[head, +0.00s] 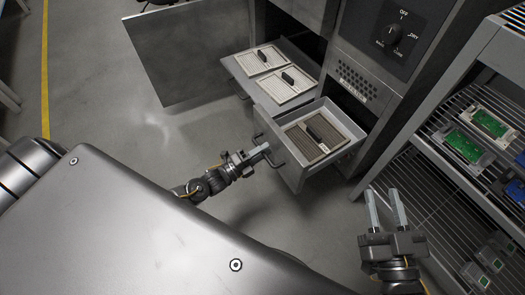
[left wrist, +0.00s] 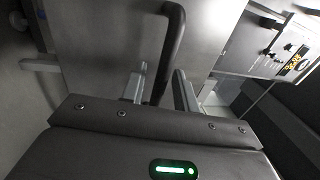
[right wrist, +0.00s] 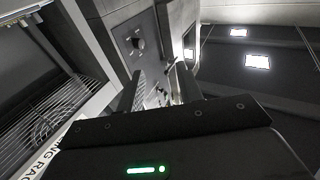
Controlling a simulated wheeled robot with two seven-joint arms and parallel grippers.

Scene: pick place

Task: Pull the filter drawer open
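The filter drawer (head: 290,176) is a grey metal drawer standing well out from the cabinet, with a brown pleated filter (head: 318,134) inside. Its dark bar handle (head: 270,152) is on the front face and also shows in the left wrist view (left wrist: 175,45). My left gripper (head: 262,153) is at this handle. In the left wrist view its fingers are apart, with the handle's lower end between them, nearer the left finger; contact is unclear. My right gripper (head: 386,208) is open and empty, right of the drawer and apart from it.
Another open drawer (head: 236,73) with pale filters is behind it, beside a wide open door panel (head: 185,55). A control panel with a dial (head: 394,33) is above. A wire rack (head: 440,150) with green and blue modules stands right, near my right gripper. The floor at left is clear.

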